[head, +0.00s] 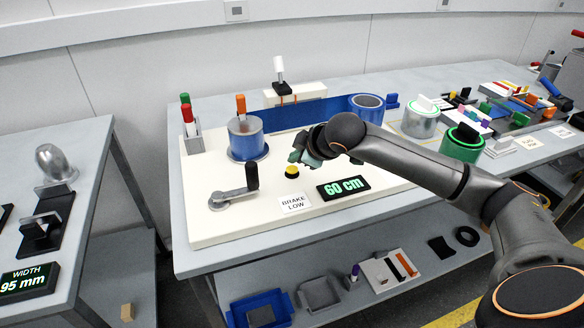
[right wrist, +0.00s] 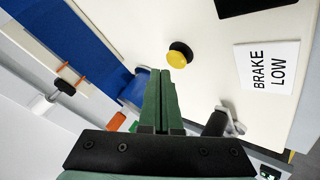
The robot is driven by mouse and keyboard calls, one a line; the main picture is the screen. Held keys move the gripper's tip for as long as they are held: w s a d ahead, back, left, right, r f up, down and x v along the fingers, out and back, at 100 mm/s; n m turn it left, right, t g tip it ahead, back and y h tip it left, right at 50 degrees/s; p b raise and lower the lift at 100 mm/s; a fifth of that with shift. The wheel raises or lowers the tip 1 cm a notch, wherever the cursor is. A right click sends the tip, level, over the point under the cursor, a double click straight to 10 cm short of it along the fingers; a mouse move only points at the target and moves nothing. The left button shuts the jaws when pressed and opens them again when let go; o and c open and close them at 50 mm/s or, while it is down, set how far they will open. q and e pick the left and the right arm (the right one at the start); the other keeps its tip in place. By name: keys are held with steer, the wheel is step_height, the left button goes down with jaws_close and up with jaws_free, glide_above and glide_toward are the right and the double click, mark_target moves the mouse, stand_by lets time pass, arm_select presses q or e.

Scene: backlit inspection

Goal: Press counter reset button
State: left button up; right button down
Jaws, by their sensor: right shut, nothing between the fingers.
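The yellow button (head: 291,170) sits on a black base on the white board (head: 225,232), between the crank and the counter display. It also shows in the right wrist view (right wrist: 177,58), just beyond the fingertips. My right gripper (head: 303,159) is above the board, just behind and slightly right of the button in the head view. Its green fingers (right wrist: 159,78) are shut together with nothing between them. Whether a fingertip touches the button cannot be told. My left gripper is not in view.
A "BRAKE LOW" card (head: 295,203) lies in front of the button. A crank with a black handle (head: 252,177) stands to its left. A metal and blue drum (head: 247,138) and a marker holder (head: 191,138) are behind. A green spool (head: 462,143) stands to the right.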

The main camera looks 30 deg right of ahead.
stand_by(1.0)
steer(key=shift+f, duration=0.1)
steer(key=shift+f, duration=0.3)
steer(key=shift+f, duration=0.1)
stand_by(0.3)
